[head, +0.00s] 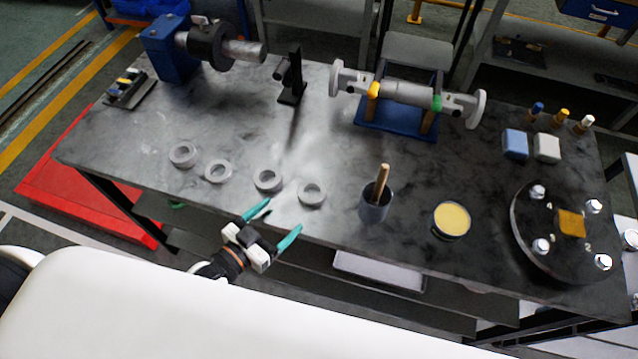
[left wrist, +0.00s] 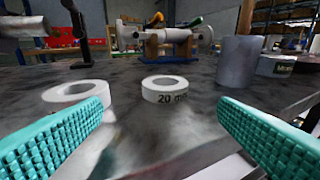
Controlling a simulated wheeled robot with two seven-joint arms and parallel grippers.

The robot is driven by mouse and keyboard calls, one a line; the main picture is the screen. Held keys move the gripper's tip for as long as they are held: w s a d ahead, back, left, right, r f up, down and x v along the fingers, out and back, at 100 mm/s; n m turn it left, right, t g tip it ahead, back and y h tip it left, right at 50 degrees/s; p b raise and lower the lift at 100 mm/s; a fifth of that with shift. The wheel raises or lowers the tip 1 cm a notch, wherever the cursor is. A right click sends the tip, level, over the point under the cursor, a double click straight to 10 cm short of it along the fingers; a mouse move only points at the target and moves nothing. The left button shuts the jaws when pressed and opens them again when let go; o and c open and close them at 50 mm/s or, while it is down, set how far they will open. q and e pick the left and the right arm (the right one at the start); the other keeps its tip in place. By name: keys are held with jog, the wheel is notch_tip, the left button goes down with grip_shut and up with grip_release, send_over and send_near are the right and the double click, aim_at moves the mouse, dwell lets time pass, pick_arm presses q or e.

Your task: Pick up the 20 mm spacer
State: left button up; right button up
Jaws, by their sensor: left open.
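Several pale grey ring spacers lie in a row along the front of the dark bench. The one lettered "20 mm" (left wrist: 165,90) is centred ahead of my left gripper in the left wrist view. It appears to be the rightmost ring (head: 312,193) of the row in the head view. My left gripper (head: 280,220) has teal fingers spread apart, at the bench's front edge, short of the ring. Nothing is between the fingers (left wrist: 163,125). Another ring (left wrist: 76,93) lies to the left of the 20 mm spacer. My right gripper is not in view.
A grey cup (head: 374,205) with a wooden-handled tool stands right of the spacer, then a tin of yellow stuff (head: 451,220) and a round bolted flange (head: 530,240). A shaft on a blue stand (head: 395,122) is behind. Bench between spacer and stand is clear.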

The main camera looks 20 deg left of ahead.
pick_arm(q)
jog(key=p, duration=0.1)
send_near(317, 185)
jog(key=shift+w+f, duration=0.25)
jog(key=shift+w, duration=0.25)
jog(key=shift+w+f, duration=0.25)
jog(key=shift+w, duration=0.2)
jog(key=shift+w+d+f, duration=0.1)
jog(key=shift+w+d, duration=0.05)
jog(key=shift+w, duration=0.15)
jog(key=shift+w+d, duration=0.15)
jog(key=shift+w, duration=0.1)
jog(key=x, duration=0.1)
jog(key=p+x, duration=0.1)
jog(key=x, duration=0.2)
jog(key=shift+d+r+p, duration=0.3)
jog(key=shift+d+p, duration=0.1)
jog(key=shift+w+d+f, duration=0.1)
jog(key=shift+w, duration=0.2)
jog(key=shift+c, duration=0.2)
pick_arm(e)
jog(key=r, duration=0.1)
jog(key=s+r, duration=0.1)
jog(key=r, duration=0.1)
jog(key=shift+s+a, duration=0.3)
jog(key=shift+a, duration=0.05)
pick_arm(q)
jog(key=c, duration=1.1)
